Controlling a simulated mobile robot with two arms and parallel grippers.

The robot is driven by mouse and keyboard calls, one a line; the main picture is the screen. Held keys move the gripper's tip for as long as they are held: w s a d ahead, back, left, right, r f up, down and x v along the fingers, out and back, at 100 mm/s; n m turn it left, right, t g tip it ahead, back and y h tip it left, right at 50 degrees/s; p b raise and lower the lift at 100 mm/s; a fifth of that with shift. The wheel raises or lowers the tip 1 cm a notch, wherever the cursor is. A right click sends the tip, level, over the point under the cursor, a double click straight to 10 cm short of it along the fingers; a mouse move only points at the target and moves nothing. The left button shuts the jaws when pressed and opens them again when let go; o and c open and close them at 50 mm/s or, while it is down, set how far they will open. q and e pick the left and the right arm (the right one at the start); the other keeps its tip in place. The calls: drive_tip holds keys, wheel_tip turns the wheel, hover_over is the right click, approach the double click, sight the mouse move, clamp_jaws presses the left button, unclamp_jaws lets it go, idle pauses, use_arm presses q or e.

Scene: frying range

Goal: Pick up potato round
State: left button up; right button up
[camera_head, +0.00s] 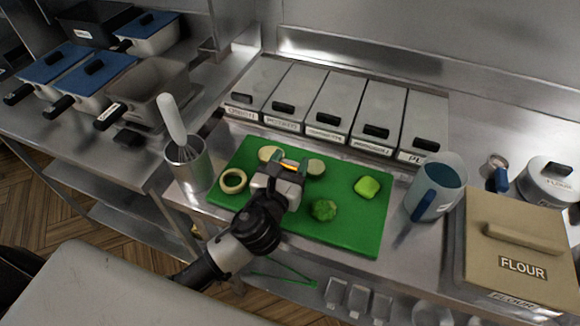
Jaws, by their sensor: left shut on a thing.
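The green cutting board (352,223) lies on the steel counter. My left gripper (289,166) is over its upper middle, seen from above and behind. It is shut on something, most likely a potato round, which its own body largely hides. A pale round slice (315,167) shows just right of the fingers, and another pale slice (268,153) shows just left of them. I cannot tell whether either one touches the fingers. My right gripper is not in view.
On the board are a pale ring (233,181), a leafy green piece (323,209) and a bright green piece (367,187). Lidded bins (330,98) line the back.

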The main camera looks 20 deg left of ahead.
use_arm(q)
drive_tip(key=shift+f, duration=0.45)
drive_tip(key=shift+f, duration=0.1)
